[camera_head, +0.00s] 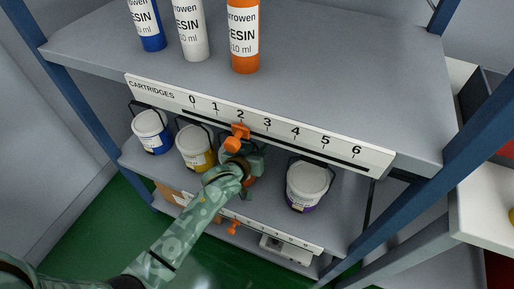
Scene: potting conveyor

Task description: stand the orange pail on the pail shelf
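The pail shelf (334,228) is the lower grey shelf of a blue-framed rack. My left arm reaches in from the bottom left. Its gripper (246,162) is at this shelf, between the yellow-banded pail and the purple-banded pail. A small orange patch (250,183) shows beside and below the gripper; it may be part of the orange pail, mostly hidden by my arm. I cannot tell whether the fingers are shut on it or whether it touches the shelf. My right gripper is not in view.
White-lidded pails with blue (151,132), yellow (196,147) and purple (307,186) bands stand on the shelf. Above, a scale strip (330,152) carries an orange slider (237,137) near 2. Blue, white and orange cartridges (244,38) stand on the upper shelf.

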